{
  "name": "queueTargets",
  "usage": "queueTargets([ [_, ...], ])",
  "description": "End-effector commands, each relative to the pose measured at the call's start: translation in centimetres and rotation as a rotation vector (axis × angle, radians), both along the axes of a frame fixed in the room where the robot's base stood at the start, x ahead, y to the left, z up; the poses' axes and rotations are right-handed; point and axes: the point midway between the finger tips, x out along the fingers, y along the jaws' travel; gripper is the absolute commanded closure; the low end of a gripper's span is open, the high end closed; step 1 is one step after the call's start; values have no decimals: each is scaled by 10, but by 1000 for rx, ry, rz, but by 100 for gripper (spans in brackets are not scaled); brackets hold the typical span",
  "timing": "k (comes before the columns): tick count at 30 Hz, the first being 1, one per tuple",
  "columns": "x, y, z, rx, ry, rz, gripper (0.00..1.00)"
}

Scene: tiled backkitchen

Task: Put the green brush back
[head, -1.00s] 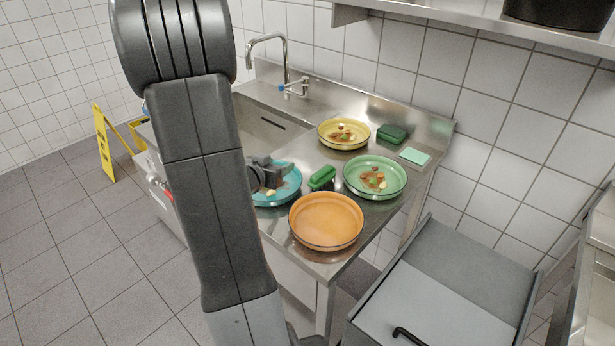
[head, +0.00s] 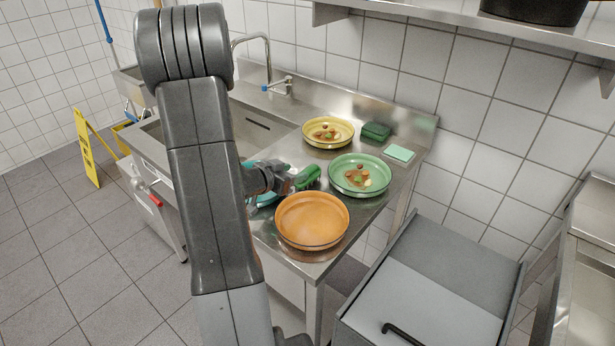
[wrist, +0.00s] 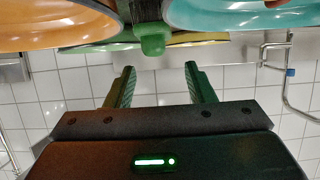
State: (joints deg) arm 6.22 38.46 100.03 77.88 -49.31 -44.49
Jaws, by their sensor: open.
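The green brush (head: 308,177) lies on the steel counter between the teal plate and the green plate. In the wrist view, the brush (wrist: 152,38) shows end-on, just beyond the fingertips and between the orange and teal dishes. My gripper (head: 284,179) is close to the left end of the brush in the head view. In the wrist view, my gripper (wrist: 161,72) has its two fingers spread apart with nothing between them. The arm and gripper hide most of the teal plate in the head view.
An orange dish (head: 312,222) sits at the counter's front. A green plate (head: 360,175) and a yellow plate (head: 328,132) hold food bits. The teal plate (wrist: 240,22) is beside the brush. A dark green block (head: 376,131) and a pale green sponge (head: 399,153) lie behind.

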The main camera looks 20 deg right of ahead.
Motion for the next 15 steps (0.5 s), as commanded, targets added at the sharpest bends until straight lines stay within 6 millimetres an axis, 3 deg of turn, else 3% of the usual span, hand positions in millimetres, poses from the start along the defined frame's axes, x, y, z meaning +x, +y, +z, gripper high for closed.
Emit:
queueTargets([
  [9, 14, -35, -21, 0, 1, -2, 51],
  [15, 17, -39, -23, 0, 1, 0, 51],
])
